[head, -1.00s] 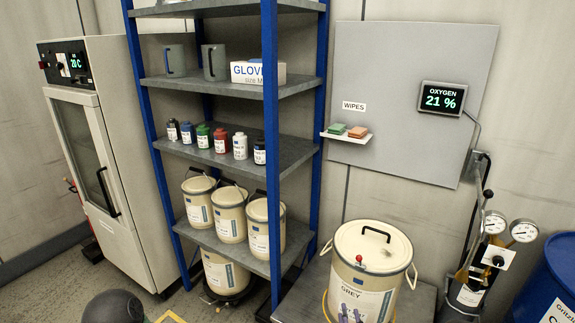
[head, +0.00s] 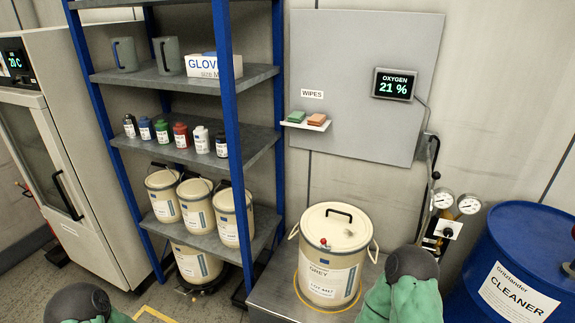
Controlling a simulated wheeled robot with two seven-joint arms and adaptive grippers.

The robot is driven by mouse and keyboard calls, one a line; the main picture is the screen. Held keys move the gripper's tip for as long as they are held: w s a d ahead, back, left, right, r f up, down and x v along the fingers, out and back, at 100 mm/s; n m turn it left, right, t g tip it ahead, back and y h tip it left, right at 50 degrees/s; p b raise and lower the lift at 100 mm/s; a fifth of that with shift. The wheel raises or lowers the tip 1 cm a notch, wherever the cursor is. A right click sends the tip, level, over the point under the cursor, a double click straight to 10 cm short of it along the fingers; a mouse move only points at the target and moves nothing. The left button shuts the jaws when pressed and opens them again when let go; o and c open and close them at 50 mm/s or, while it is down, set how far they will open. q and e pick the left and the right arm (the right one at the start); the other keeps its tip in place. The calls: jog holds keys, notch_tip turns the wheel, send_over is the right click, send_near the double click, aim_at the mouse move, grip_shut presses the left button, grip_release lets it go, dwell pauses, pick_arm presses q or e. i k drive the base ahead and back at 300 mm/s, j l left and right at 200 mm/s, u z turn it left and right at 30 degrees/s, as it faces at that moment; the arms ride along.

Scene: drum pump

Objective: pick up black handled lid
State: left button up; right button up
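The lid (head: 326,228) is a cream disc with a black arched handle (head: 339,214) and a small red knob at its front left. It sits on top of the cream drum labelled GREY (head: 325,275), which stands upright on a grey platform. Green and dark parts of my two arms show at the bottom edge, one at the lower left and one at the lower right beside the drum. No fingertips of either gripper are visible. Nothing of mine touches the lid.
A blue-framed shelf (head: 226,130) with bottles, mugs and cream buckets stands left of the drum. A blue CLEANER drum (head: 520,245) is at the right. A wipes ledge (head: 306,121) juts from the wall panel. Space above the lid is clear.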

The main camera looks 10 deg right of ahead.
aim_at(347, 230)
jog(key=i+j+z, duration=0.2)
jog(key=i+z, duration=0.2)
jog(key=i+j+z, duration=0.2)
jog(key=z, duration=0.2)
jog(key=j, duration=0.1)
